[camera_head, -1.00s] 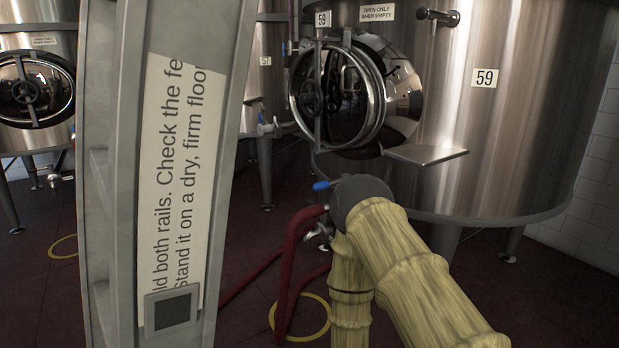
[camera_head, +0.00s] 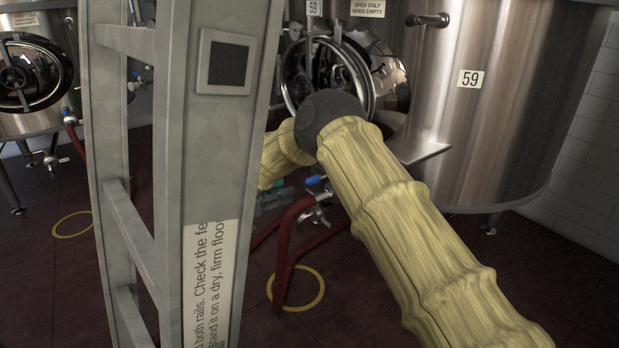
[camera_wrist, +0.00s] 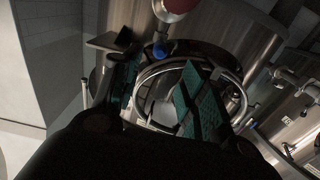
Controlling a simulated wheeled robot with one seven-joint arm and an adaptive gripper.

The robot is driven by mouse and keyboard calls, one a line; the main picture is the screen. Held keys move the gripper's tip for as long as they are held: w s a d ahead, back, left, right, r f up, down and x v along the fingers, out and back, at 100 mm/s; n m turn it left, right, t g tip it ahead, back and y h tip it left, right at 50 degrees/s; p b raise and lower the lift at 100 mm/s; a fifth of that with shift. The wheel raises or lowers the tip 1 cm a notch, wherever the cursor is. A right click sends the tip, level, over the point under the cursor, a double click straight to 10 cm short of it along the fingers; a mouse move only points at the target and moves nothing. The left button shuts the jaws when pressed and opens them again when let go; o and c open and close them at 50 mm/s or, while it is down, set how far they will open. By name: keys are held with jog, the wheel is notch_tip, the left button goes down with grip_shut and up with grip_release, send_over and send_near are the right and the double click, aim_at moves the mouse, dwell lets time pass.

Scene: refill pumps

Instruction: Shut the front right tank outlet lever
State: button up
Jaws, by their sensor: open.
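The front right tank (camera_head: 545,110) is a steel vessel labelled 59. Its outlet lever (camera_head: 314,181) has a blue grip and sits low under the tank, above a metal outlet fitting with a red hose (camera_head: 286,245). My gripper (camera_head: 270,197) shows teal fingers just left of the lever in the head view, partly hidden by the ladder and my arm. In the wrist view my gripper (camera_wrist: 160,80) is open and empty, with its fingers spread apart. A blue grip (camera_wrist: 160,50) shows between and beyond the fingertips, near a red hose end (camera_wrist: 178,6). I see no contact.
A grey ladder (camera_head: 218,150) stands close in front, left of my arm. The round tank door (camera_head: 300,75) stands open, with a metal shelf (camera_head: 418,151) beside it. A yellow floor ring (camera_head: 322,292) lies below. Another tank (camera_head: 30,125) stands at left.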

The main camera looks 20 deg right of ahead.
aim_at(306, 183)
jog(key=b+x, duration=0.1)
jog(key=x, duration=0.9)
jog(key=shift+w+d+f, duration=0.1)
jog(key=shift+d+f, duration=0.05)
jog(key=shift+d, duration=0.15)
jog(key=shift+c, duration=0.2)
grip_shut()
